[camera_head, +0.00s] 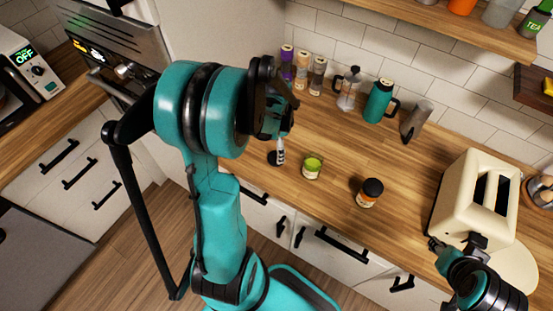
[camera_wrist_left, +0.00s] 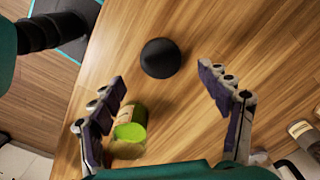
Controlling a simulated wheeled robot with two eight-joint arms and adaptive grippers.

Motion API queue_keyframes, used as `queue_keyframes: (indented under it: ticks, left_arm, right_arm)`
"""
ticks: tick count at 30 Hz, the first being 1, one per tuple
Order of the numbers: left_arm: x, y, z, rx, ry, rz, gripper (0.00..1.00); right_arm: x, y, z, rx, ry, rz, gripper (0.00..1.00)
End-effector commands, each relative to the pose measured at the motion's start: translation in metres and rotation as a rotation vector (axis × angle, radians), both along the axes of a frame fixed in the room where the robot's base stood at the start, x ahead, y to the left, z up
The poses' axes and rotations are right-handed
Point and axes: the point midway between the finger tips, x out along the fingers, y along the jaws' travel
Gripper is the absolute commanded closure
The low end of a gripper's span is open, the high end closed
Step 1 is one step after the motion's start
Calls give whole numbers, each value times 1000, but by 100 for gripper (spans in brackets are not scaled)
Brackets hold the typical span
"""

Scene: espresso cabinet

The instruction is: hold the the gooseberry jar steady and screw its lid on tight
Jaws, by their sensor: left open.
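The gooseberry jar (camera_head: 312,167) stands upright on the wooden counter, with green showing at its top and no lid on it. A round black lid (camera_wrist_left: 160,57) lies on the counter, apart from the jar; in the head view the lid (camera_head: 274,159) is partly hidden by my gripper. My left gripper (camera_head: 281,142) is open and empty above the counter near the lid; its fingers spread in the wrist view (camera_wrist_left: 163,82). My right gripper (camera_head: 456,246) is by the toaster, its fingers unclear.
A second jar with a black lid (camera_head: 369,192) stands right of the gooseberry jar. A cream toaster (camera_head: 465,220) is at the right.

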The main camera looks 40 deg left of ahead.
Motion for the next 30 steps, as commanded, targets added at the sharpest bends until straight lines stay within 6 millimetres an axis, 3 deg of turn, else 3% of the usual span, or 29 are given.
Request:
queue_keyframes:
  ticks: [8,18,30]
  left_arm:
    - [0,0,-4,0,0,0,23]
    - [0,3,-49,0,0,0,23]
    - [0,3,-51,0,0,0,26]
  right_arm:
    - [0,0,-1,0,0,0,60]
    - [0,0,-14,0,0,0,60]
    - [0,0,-14,0,0,0,60]
